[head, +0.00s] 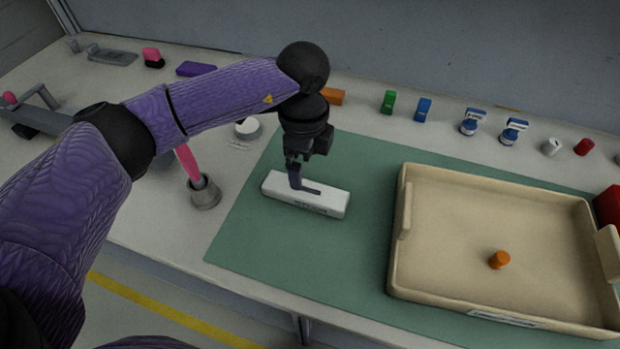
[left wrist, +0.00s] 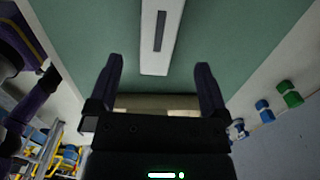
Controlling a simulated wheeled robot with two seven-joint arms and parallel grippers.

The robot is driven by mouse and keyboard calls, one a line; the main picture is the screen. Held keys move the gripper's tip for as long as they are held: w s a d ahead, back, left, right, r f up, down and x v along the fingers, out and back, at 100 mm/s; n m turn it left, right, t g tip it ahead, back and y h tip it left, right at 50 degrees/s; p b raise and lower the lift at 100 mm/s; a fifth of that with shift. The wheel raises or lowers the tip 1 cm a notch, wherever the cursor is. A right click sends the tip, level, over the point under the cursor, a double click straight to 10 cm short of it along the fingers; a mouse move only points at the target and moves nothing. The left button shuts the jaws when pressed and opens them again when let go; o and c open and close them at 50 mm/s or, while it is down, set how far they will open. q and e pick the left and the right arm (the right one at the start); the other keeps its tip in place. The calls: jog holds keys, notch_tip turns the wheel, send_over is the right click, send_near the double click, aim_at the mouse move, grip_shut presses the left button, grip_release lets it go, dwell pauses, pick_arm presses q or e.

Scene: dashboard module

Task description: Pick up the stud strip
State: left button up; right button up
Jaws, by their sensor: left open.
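A white block (head: 280,190) lies on the green mat, with a label on its front side and a long dark strip or slot (head: 313,188) along its top. I cannot tell whether this dark shape is the stud strip or an opening. My left gripper (head: 296,182) points down over the block, covering part of its top. In the left wrist view its two fingers (left wrist: 161,68) are apart with nothing between them. There the white block (left wrist: 148,50) and dark strip (left wrist: 159,31) lie beyond the fingertips, roughly centred. My right gripper is out of view.
A beige tray (head: 402,268) with an orange knob (head: 499,260) stands on the mat's right. A grey cup (head: 205,194) with a pink-handled tool stands left of the mat (head: 250,245). Several small coloured parts, including a green one (head: 388,102), line the back.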

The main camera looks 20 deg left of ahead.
aim_at(305, 189)
pick_arm(q)
notch_tip(305, 189, down, 8)
jog(key=b, duration=0.3)
jog(key=shift+f, duration=0.2)
jog(key=shift+c, duration=0.5)
jog(key=c, duration=1.2)
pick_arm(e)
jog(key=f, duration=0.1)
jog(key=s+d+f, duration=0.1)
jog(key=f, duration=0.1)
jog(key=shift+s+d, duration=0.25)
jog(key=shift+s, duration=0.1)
